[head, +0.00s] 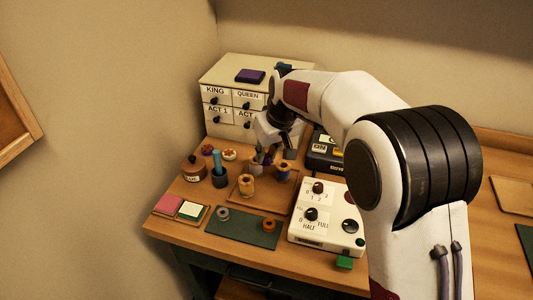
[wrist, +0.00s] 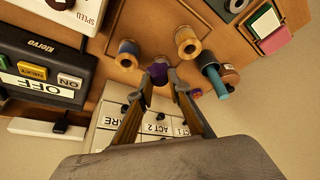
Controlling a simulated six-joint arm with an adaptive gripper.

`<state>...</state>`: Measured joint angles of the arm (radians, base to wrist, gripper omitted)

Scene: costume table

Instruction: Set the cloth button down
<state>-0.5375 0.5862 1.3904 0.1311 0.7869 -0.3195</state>
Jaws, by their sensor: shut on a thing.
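My gripper (head: 262,157) is over the back left of the table, in front of the small drawer cabinet. In the wrist view its fingers (wrist: 160,77) are closed on a small purple round thing (wrist: 158,71), which I take to be the cloth button. The fingers hide part of it, and I cannot make it out clearly in the head view. Whether it touches anything below is not clear.
Beside it are a yellow spool (head: 247,187), a blue spool (head: 283,173), a dark cup with a teal stick (head: 219,175) and a lidded jar (head: 193,168). The drawer cabinet (head: 222,99) stands behind. The green mat (head: 240,231) has free room between two rings.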

